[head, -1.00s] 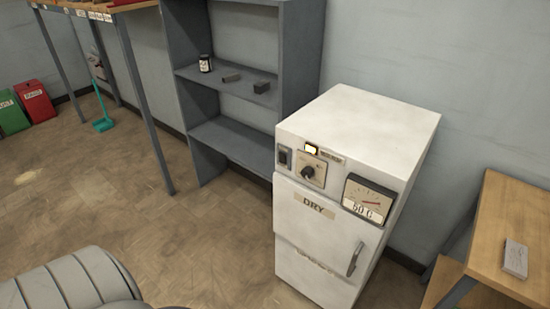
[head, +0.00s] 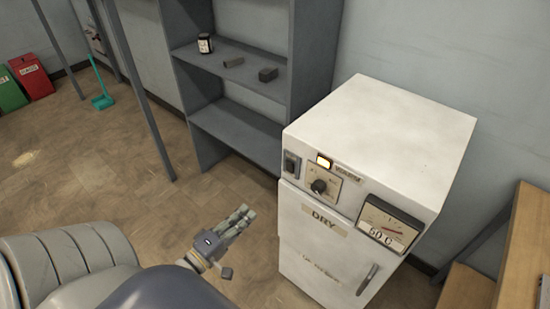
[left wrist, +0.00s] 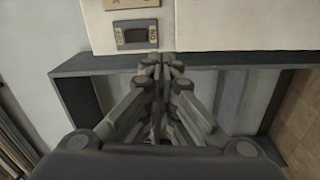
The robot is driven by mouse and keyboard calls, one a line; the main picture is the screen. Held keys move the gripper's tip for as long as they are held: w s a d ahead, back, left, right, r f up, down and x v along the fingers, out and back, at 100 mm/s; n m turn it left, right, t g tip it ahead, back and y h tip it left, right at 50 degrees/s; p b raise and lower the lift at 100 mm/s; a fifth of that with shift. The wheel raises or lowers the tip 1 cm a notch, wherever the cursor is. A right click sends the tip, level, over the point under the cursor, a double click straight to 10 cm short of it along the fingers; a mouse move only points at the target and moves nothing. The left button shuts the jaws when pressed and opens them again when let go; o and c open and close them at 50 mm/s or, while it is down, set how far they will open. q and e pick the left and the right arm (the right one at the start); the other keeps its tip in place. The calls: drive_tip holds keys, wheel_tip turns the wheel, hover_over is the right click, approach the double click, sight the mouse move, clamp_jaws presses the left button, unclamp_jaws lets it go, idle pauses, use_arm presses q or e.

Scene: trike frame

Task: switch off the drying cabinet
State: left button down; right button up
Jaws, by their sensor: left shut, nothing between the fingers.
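The white drying cabinet (head: 375,140) stands right of centre in the head view, its front marked DRY. My right gripper is not in view.
A grey shelf unit (head: 235,118) with a jar and two small blocks stands behind the cabinet to the left. A wooden table (head: 522,250) is at the right edge. Red (head: 35,80) and green bins stand far left. The floor in front of the shelf is clear.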

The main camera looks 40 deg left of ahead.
use_arm(q)
wheel_tip(320, 180, up, 4)
drive_tip(key=n+t, duration=0.1)
drive_tip(key=p, duration=0.2)
approach(285, 162)
drive_tip(key=w, duration=0.5)
drive_tip(key=shift+w+d+r, duration=0.1)
drive_tip(key=shift+w+r, duration=0.05)
drive_tip(key=shift+w, duration=0.2)
drive_tip(key=shift+w+p, duration=0.3)
drive_tip(key=shift+w, duration=0.35)
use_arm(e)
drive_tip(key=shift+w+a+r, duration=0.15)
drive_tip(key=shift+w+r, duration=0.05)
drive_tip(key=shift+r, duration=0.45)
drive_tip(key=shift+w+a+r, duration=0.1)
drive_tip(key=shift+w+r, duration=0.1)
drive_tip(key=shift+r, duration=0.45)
use_arm(q)
drive_tip(key=shift+w+r, duration=0.15)
drive_tip(key=shift+w, duration=0.1)
drive_tip(key=shift+d, duration=0.1)
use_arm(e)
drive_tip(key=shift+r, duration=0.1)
